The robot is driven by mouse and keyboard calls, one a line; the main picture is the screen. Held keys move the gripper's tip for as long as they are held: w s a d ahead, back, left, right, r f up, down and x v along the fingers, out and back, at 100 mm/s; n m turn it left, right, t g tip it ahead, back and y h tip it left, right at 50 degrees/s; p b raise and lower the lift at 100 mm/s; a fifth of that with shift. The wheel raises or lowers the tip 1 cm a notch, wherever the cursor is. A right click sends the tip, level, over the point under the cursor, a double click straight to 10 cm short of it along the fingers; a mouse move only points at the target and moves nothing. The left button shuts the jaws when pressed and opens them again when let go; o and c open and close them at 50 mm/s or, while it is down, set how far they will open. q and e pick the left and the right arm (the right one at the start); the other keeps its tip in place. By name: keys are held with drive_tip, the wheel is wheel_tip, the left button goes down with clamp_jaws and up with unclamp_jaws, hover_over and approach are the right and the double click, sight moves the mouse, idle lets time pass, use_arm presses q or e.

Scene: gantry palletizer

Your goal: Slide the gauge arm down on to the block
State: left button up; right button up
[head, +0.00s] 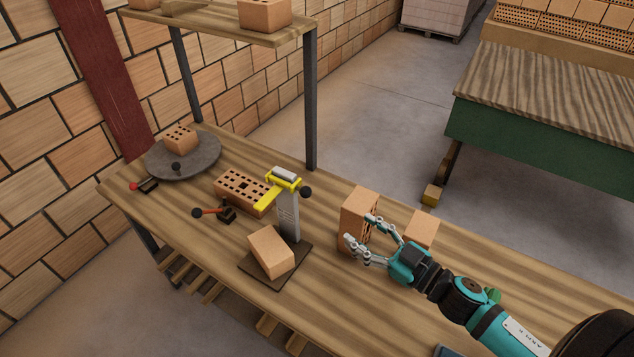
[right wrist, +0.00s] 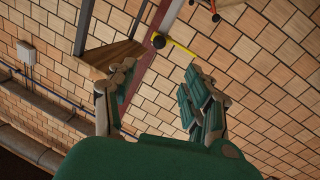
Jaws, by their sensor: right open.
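The gauge stands on the wooden bench in the head view, with a grey upright post (head: 289,217) on a dark base plate (head: 298,262). Its yellow gauge arm (head: 268,197) is near the top of the post, with a black knob (head: 306,192) at its right. The block (head: 271,252), a plain tan brick, lies on the base plate, well below the arm. My right gripper (head: 360,232) is open and empty, to the right of the gauge and in front of a standing brick. In the right wrist view its fingers (right wrist: 155,95) are spread, and part of the yellow arm (right wrist: 180,47) shows beyond them.
A standing brick (head: 359,208) and another brick (head: 421,229) are beside my right gripper. A round turntable (head: 205,158) carries a small brick. A shelf post (head: 310,100) rises behind.

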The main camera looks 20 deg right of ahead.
drive_tip(key=p, duration=0.2)
approach(310, 195)
drive_tip(key=p+x, duration=0.1)
drive_tip(key=x, duration=0.9)
drive_tip(key=shift+w+p, duration=0.1)
drive_tip(key=shift+p, duration=0.3)
drive_tip(key=shift+w+a, duration=0.15)
drive_tip(key=shift+w, duration=0.15)
drive_tip(key=shift+w+a, duration=0.15)
drive_tip(key=shift+w, duration=0.15)
drive_tip(key=shift+c, duration=0.3)
use_arm(q)
drive_tip(key=shift+g, duration=0.3)
drive_tip(key=s+r, duration=0.1)
drive_tip(key=s+d+r, duration=0.2)
drive_tip(key=shift+s+r, duration=0.1)
drive_tip(key=shift+r, duration=0.3)
use_arm(e)
clamp_jaws()
